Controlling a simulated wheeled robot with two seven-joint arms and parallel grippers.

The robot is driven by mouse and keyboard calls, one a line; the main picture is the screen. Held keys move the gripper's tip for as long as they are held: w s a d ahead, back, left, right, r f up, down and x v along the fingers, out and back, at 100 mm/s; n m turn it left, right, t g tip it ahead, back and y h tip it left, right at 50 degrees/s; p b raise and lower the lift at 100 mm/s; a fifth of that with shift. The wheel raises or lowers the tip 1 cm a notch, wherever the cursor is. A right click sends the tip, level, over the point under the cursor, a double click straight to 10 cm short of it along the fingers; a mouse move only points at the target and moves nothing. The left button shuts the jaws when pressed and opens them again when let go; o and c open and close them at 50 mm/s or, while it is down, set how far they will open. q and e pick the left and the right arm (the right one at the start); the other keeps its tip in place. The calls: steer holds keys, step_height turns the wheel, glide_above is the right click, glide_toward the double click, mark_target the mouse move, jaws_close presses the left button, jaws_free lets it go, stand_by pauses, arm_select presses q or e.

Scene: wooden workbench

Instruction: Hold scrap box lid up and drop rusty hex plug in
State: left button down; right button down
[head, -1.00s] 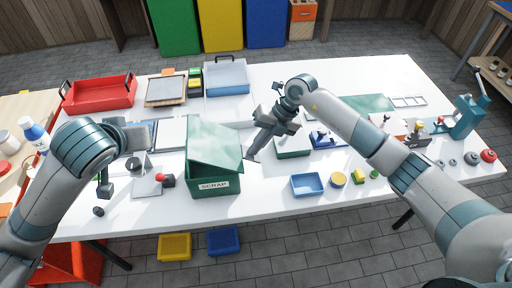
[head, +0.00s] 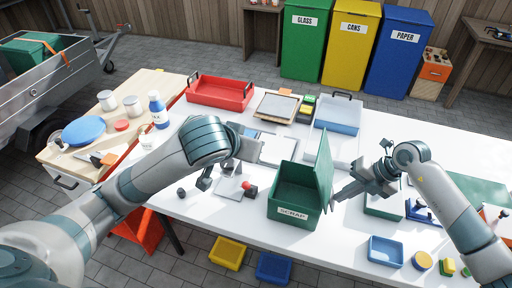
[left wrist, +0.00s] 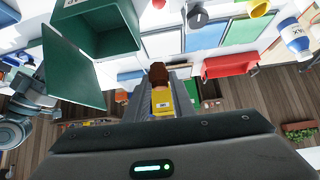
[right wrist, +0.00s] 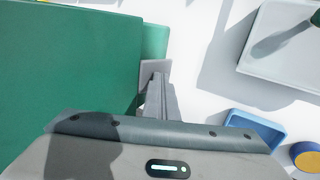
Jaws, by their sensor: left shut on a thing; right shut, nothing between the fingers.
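The green scrap box (head: 283,208) stands on the white bench. Its lid (head: 324,170) is tilted up, nearly upright, along the right side, so the inside shows. My right gripper (head: 336,197) is shut and empty at the lid's outer face; in the right wrist view its fingertips (right wrist: 155,75) lie close by the green lid (right wrist: 70,80), exact contact unclear. My left gripper (left wrist: 158,80) is shut on the brown rusty hex plug (left wrist: 158,69). In the left wrist view the open box (left wrist: 112,35) lies up and left of it.
A small blue tray (head: 386,250) and a yellow round tub (head: 422,261) lie at front right. A red-knobbed item (head: 249,189) stands left of the box.

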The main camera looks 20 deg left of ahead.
arm_select(q)
steer(key=w+d+f+m+g+h, duration=0.1)
steer(key=w+d+f+m+h, duration=0.2)
steer(key=d+m, duration=0.1)
steer(key=w+d+f+m+g+h, duration=0.1)
steer(key=w+d+f+m+h, duration=0.2)
steer(key=d, duration=0.3)
steer(key=shift+d+f+m+g, duration=0.3)
steer(key=shift+d+f+m, duration=0.1)
steer(key=shift+m, duration=0.3)
steer(key=shift+f, duration=0.15)
steer(key=shift+f, duration=2.75)
steer(key=c, duration=1.4)
jaws_free()
steer(key=shift+c, duration=0.2)
steer(key=shift+a, duration=0.1)
